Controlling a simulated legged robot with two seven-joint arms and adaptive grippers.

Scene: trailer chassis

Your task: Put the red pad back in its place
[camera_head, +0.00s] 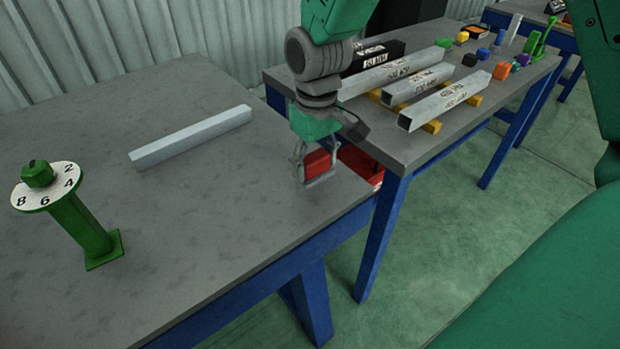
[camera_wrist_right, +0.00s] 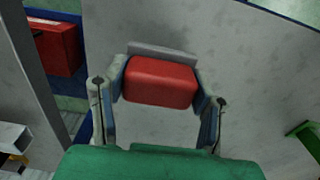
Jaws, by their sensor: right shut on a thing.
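The red pad (camera_wrist_right: 160,82) is a rounded block between the two fingers of my right gripper (camera_wrist_right: 160,88) in the wrist view. A grey strip (camera_wrist_right: 160,52) runs along its far edge. In the head view my right gripper (camera_head: 319,162) points down over the right edge of the near grey table, shut on the red pad (camera_head: 318,162). The fingers partly cover the pad. Whether the pad touches the tabletop is unclear. My left gripper is not in view.
A green post with a numbered white dial (camera_head: 68,212) and a pale bar (camera_head: 192,137) stand on the near table (camera_head: 190,270). A red box (camera_head: 362,166) is just behind the gripper, between the tables. The far table (camera_head: 400,150) holds metal tubes (camera_head: 445,100) and small coloured blocks.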

